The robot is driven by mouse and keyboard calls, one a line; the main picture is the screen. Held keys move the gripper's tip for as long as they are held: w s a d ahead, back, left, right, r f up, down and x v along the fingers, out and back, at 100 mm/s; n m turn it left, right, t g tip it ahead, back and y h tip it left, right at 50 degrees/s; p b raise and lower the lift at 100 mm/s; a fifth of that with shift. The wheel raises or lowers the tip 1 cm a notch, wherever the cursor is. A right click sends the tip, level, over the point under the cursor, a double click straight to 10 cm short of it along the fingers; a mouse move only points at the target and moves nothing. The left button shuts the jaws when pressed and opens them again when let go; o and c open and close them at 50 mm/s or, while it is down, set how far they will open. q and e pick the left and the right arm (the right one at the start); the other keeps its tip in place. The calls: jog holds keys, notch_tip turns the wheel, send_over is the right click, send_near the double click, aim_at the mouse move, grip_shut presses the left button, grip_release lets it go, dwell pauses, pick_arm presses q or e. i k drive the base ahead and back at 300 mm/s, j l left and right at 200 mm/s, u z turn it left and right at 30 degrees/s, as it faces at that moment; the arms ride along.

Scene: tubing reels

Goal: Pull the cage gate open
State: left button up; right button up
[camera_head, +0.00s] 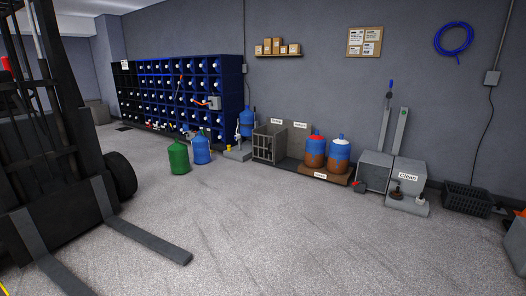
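A grey cage (284,137) stands on the floor against the back wall, right of the blue bottle rack. Its barred front panel (263,147) looks like the gate and stands upright across the front left. It appears shut, but it is too small to tell for certain, and I cannot make out a latch. Neither of my grippers is in view.
A forklift (60,150) with its forks (150,240) low over the floor fills the left. Green (179,158) and blue (201,149) jugs stand left of the cage. Two blue-and-brown jugs (315,155) stand right of it. The middle floor is clear.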

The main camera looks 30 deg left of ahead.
aim_at(262, 148)
jog(key=i+j+u, duration=0.65)
jog(key=i+u, duration=0.6)
jog(key=i, duration=2.05)
jog(key=i+z, duration=0.1)
jog(key=i, duration=0.65)
jog(key=i+j+z, duration=0.1)
jog(key=i, duration=0.6)
jog(key=i+j+z, duration=0.1)
jog(key=i, duration=0.6)
jog(key=j, duration=0.1)
